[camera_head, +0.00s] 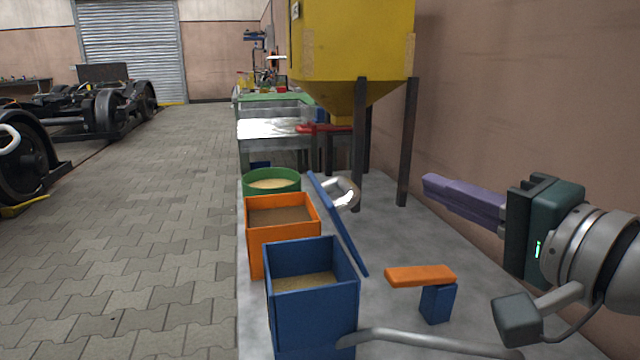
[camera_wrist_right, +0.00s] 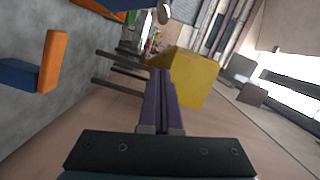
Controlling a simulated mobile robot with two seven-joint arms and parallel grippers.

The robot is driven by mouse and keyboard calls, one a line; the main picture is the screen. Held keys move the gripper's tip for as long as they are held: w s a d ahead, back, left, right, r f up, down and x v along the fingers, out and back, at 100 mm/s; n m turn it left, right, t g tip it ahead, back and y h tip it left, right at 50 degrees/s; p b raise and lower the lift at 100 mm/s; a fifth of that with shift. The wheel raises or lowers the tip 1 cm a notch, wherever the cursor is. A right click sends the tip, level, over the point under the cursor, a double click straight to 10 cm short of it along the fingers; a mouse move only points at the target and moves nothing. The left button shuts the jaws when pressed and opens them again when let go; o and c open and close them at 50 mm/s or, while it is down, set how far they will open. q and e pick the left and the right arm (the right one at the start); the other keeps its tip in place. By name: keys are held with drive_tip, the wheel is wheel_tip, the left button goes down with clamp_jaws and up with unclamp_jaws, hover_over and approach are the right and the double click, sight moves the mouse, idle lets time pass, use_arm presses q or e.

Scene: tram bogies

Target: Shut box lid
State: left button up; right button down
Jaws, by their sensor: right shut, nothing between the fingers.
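A blue open-topped box (camera_head: 312,306) stands on the grey surface at the bottom middle of the head view, with brownish contents inside. A thin blue lid panel (camera_head: 338,225) stands open, steeply tilted, at the box's back right. My right gripper (camera_head: 428,186) has long purple fingers, shut and empty, to the right of the lid and apart from it. Its fingers point left in the head view. The shut fingers also show in the right wrist view (camera_wrist_right: 160,82). My left gripper is not in view.
An orange box (camera_head: 284,250) and a green round container (camera_head: 271,185) stand behind the blue box. An orange bar (camera_head: 420,275) lies over a blue block (camera_head: 437,304) at the right. A yellow hopper (camera_head: 352,45) on dark legs and a wall stand beyond.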

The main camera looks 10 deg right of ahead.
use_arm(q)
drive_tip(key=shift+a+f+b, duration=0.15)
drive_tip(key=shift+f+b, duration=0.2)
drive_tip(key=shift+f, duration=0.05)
use_arm(e)
drive_tip(key=w+a+f, duration=0.1)
drive_tip(key=w+a, duration=0.4)
drive_tip(key=shift+w+a+f, duration=0.15)
drive_tip(key=shift+w+a, duration=0.05)
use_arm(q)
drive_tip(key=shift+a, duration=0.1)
use_arm(e)
drive_tip(key=shift+w+a, duration=0.1)
drive_tip(key=shift+w, duration=0.05)
